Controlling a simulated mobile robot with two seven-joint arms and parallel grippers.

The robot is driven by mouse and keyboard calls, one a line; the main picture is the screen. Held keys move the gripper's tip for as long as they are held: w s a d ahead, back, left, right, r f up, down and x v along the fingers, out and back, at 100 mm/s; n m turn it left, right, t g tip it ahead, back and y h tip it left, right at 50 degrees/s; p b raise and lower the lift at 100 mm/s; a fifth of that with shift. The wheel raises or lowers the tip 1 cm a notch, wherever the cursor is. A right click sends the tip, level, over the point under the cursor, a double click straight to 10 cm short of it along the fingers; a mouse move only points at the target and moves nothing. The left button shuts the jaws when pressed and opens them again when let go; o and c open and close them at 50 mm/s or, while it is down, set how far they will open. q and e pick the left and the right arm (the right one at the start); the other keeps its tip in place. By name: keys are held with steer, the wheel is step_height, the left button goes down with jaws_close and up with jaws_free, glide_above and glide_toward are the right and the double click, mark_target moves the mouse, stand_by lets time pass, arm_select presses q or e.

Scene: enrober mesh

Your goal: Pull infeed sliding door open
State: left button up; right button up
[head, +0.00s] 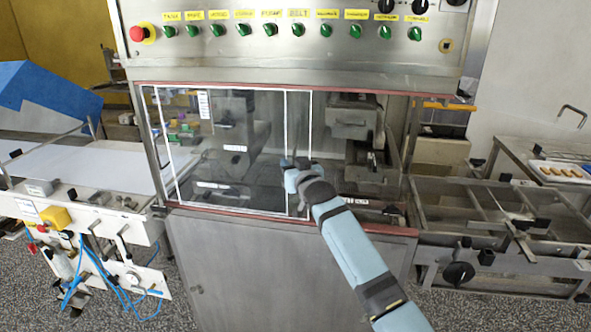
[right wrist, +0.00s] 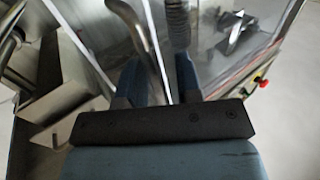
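The clear sliding door panel (head: 262,130), edged in white, covers the left and middle of the machine's front opening. Two upright white edges stand close together near its right side. A gap shows between the bar and the right finger; contact is unclear. My left gripper is out of view.
A control panel (head: 300,45) with green knobs and a red button overhangs the opening. A white conveyor (head: 75,165) stands at the left, a metal frame conveyor (head: 480,215) at the right. The opening's right part shows machine parts (head: 352,120) inside.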

steer(key=b+v, duration=0.1)
steer(key=v, duration=1.2)
steer(key=shift+s, duration=0.35)
steer(key=s+d+f+g+h+p, duration=0.1)
steer(key=s+d+f, duration=0.1)
steer(key=s+f, duration=0.6)
steer(key=s+d+f+g+p, duration=0.2)
steer(key=s+f, duration=0.3)
steer(key=f, duration=0.5)
steer(key=s+d+f+g+p, duration=0.1)
steer(key=s+f, duration=0.3)
steer(key=s, duration=0.4)
steer(key=s+d+f+g+h+p, duration=0.1)
steer(key=s+f, duration=0.3)
steer(key=s, duration=0.5)
steer(key=s+d+f+g+p, duration=0.1)
steer(key=s+d+f, duration=0.2)
steer(key=s, duration=0.5)
steer(key=shift+s+f, duration=0.25)
steer(key=shift+f, duration=0.15)
steer(key=shift+d, duration=0.1)
